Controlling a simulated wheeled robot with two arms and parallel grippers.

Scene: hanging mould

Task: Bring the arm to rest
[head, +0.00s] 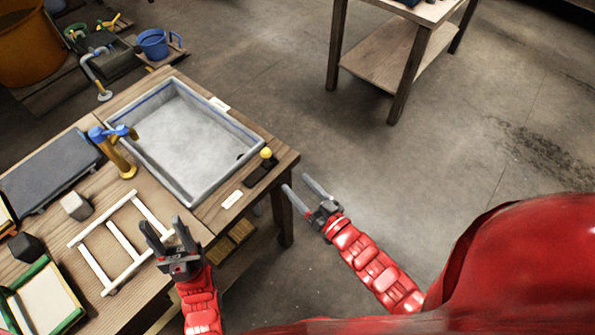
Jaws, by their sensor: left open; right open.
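My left gripper (168,235) is open and empty above the near edge of the wooden table (172,205), close to a white frame. My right gripper (299,192) is open and empty. It is over the floor, just right of the table's right corner. Both red arms come up from the bottom of the head view. A grey rectangular basin (262,139) is set in the table, with a blue line around its inside wall.
A white ladder-like frame (117,236), a grey block (76,205), a dark block (27,247) and a green-edged frame (71,318) lie on the table. A yellow-and-blue tap (118,150) stands beside the basin. Open floor (420,165) lies to the right; another table (388,55) stands behind.

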